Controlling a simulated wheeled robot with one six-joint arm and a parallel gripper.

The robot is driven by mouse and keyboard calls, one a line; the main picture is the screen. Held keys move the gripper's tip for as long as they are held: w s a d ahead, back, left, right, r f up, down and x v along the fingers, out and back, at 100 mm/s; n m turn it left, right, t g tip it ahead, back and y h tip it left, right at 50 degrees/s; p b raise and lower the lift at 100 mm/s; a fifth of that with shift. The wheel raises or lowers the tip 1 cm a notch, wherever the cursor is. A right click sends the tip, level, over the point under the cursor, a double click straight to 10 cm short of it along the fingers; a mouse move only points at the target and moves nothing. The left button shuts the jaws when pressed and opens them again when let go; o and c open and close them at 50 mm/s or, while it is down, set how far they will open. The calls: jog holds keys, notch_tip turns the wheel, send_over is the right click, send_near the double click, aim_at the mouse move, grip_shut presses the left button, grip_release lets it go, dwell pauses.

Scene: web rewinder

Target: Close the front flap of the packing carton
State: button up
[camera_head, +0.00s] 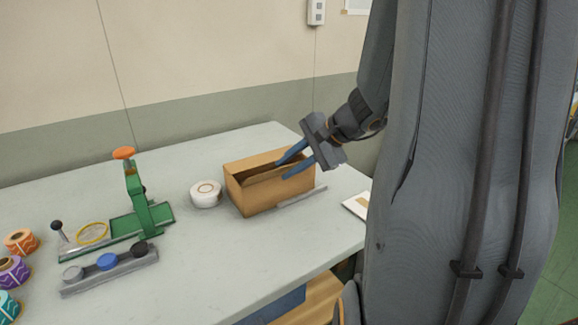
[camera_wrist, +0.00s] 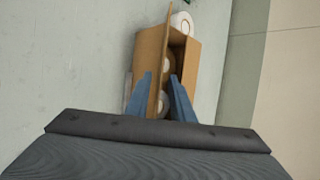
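The brown packing carton (camera_head: 262,198) stands open on the table. In the wrist view the carton (camera_wrist: 190,58) holds rolls, one of them a pale roll (camera_wrist: 168,64). Its long front flap (camera_wrist: 156,50) stands up along the left side in that view. My gripper (camera_head: 281,170) reaches in over the carton's right end with two blue fingers spread apart. In the wrist view my gripper (camera_wrist: 160,75) has one finger on each side of the flap's near part. I cannot tell whether either finger touches the flap.
A white tape roll (camera_head: 205,194) sits just left of the carton. A grey strip (camera_head: 302,197) lies along its front right. A green press (camera_head: 140,205) and a grey rack (camera_head: 108,270) stand further left. A white card (camera_head: 357,206) lies at the right edge.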

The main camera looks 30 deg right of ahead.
grip_shut()
jog(key=shift+r+p, duration=0.1)
jog(key=shift+p, duration=0.35)
